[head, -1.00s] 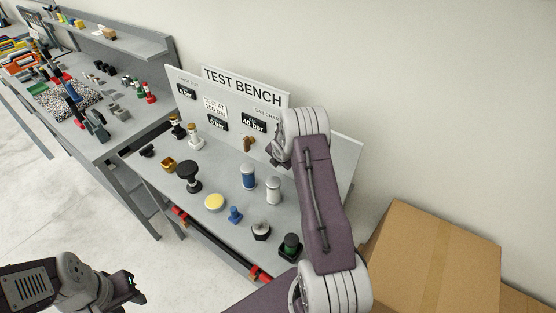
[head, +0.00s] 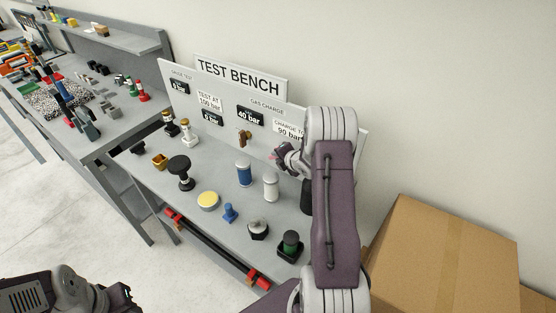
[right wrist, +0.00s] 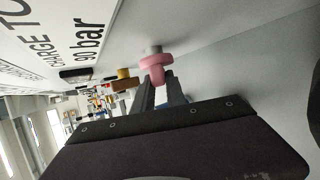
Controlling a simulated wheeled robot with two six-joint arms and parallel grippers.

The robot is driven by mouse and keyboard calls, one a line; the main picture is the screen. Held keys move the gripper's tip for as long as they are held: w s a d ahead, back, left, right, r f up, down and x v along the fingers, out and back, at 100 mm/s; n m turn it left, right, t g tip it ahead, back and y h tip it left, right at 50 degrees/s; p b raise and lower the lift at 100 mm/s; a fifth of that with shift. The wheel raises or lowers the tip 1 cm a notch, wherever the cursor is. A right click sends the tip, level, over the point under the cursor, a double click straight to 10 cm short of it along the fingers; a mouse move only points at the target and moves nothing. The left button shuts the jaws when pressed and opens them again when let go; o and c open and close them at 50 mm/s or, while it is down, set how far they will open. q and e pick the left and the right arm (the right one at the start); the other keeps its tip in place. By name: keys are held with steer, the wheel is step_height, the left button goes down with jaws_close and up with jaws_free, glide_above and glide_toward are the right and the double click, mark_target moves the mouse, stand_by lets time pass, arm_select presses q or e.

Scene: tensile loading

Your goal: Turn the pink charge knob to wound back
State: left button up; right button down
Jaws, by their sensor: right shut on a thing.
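The pink charge knob (right wrist: 156,64) shows in the right wrist view, on a short grey stem by the panel. My right gripper (right wrist: 160,84) is shut on the pink knob's near part, its two fingers close together. In the head view my right gripper (head: 279,156) is at the panel, below the "charge to 90 bar" label; the knob is mostly hidden there. The gas charge display (head: 250,116) reads 40 bar. My left gripper (head: 126,297) is at the lower left, away from the bench, and its jaws are unclear.
A brown knob (head: 244,138) sits left of my right gripper. Blue (head: 243,173) and white (head: 270,187) cylinders, a black knob (head: 180,170) and a green-topped part (head: 290,244) stand on the bench. Cardboard boxes (head: 450,250) are at the right.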

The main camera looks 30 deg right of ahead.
steer(key=c, duration=1.4)
jaws_free()
steer(key=shift+d, duration=0.1)
steer(key=shift+o, duration=0.2)
steer(key=shift+s, duration=0.1)
steer(key=b+v, duration=0.1)
steer(key=v, duration=0.8)
steer(key=shift+b, duration=0.3)
